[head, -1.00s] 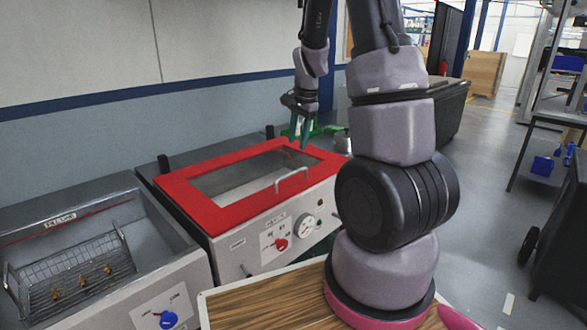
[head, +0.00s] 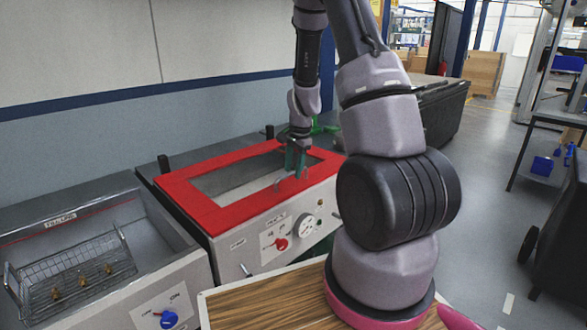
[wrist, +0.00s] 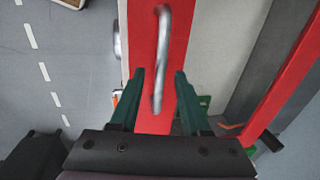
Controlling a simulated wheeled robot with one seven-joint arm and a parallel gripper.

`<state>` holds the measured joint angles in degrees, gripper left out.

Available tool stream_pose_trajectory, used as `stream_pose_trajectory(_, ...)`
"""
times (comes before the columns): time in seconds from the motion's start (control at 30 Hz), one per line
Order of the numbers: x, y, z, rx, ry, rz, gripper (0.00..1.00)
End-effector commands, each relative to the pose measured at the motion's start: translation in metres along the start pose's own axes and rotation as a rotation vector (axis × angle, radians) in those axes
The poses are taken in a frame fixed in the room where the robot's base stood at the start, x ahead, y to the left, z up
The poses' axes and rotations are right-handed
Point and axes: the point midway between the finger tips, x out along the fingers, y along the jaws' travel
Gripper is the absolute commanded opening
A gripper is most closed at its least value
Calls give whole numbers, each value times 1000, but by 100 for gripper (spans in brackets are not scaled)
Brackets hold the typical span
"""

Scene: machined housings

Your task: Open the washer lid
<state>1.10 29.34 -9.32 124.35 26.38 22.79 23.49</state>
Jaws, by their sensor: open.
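The washer lid (head: 193,211) is a red frame around a clear window, lying flat and closed on the grey washer. Its curved metal handle (wrist: 163,35) stands on the front bar of the frame. It also shows in the head view (head: 279,182), partly behind my gripper. My gripper (head: 294,174) points down over the right part of the lid, at the handle. In the wrist view its two green fingers (wrist: 158,75) are open, one on each side of the handle's near end, with gaps on both sides. I cannot tell exactly how deep the fingertips reach.
The washer front has a red knob (head: 281,244) and a round gauge (head: 307,226). An open tank with a wire basket (head: 70,275) of brass parts is on the left. A wooden top (head: 265,300) lies in front. A dark bin (head: 440,110) stands behind my arm.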

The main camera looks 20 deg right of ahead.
Motion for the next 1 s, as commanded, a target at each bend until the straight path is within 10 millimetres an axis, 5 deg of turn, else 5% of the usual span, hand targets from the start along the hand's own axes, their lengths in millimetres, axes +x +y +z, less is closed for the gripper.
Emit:
stream_pose_trajectory(0.07,0,0,0,0,0,0,47)
stream_pose_trajectory(0.1,0,0,0,0,0,0,39)
stream_pose_trajectory(0.2,0,0,0,0,0,0,1)
stream_pose_trajectory(1.0,0,0,0,0,0,0,0)
